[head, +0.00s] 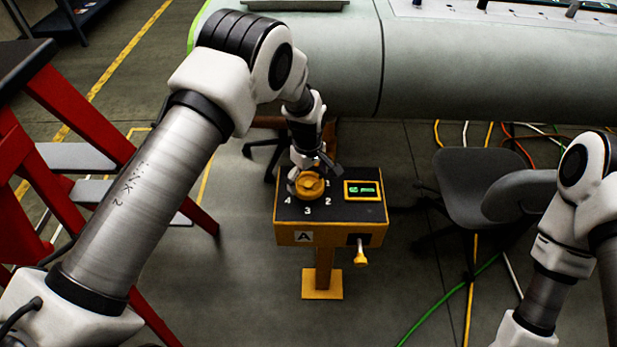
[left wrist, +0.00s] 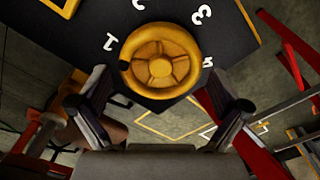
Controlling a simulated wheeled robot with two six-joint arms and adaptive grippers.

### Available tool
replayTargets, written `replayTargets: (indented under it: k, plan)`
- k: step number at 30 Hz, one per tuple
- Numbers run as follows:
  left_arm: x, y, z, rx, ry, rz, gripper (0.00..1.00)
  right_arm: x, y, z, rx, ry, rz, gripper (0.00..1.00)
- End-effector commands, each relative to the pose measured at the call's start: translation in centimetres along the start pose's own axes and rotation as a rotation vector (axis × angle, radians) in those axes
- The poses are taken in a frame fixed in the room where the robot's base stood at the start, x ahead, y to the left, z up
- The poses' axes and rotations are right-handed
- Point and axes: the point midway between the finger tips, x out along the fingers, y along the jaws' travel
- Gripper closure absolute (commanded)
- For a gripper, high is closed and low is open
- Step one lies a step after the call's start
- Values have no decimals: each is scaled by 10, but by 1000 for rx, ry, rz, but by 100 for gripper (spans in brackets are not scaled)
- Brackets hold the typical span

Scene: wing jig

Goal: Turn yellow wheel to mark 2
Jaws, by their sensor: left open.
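The yellow wheel (head: 311,188) sits on the black top of a yellow box (head: 352,211), with white marks 1, 2, 3 and 4 around it. It also shows in the left wrist view (left wrist: 160,60), with a dark dot on its rim close to mark 1 (left wrist: 115,43). Mark 2 (head: 328,201) shows at the wheel's front right in the head view. My left gripper (head: 311,177) is open over the wheel, a finger on either side; I cannot tell whether they touch it. My right arm shows at the right edge, but its gripper is out of view.
The box has a green-lit display (head: 363,189) and a yellow-knobbed lever (head: 360,257) at its front. A grey chair (head: 485,185) stands to the right, red steps (head: 80,150) to the left. A large pale wing body (head: 480,70) spans behind. Cables lie on the floor.

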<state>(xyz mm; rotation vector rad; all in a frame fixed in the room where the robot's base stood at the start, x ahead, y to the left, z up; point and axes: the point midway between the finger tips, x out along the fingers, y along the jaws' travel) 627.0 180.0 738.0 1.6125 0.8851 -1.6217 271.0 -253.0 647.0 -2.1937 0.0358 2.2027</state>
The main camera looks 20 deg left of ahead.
Motion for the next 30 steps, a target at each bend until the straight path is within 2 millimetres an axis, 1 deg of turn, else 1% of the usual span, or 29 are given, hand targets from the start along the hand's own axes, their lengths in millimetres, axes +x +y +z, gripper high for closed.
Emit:
replayTargets:
  k: [3,8,9,11,12,13,23,30]
  plan:
    - [6,0,0,0,1,2,0,-1,0,0,0,0,0,60]
    - [7,0,0,0,1,2,0,-1,0,0,0,0,0,60]
    - [7,0,0,0,1,2,4,-1,0,0,0,0,0,60]
    - [7,0,0,0,1,2,25,0,0,0,0,0,0,60]
    - [7,0,0,0,1,2,39,0,0,0,0,0,0,60]
    - [7,0,0,0,1,2,47,0,0,0,0,0,0,60]
    - [7,0,0,15,0,1,47,-1,0,0,0,0,0,60]
    - [7,0,0,104,0,1,47,-3,0,0,0,0,0,60]
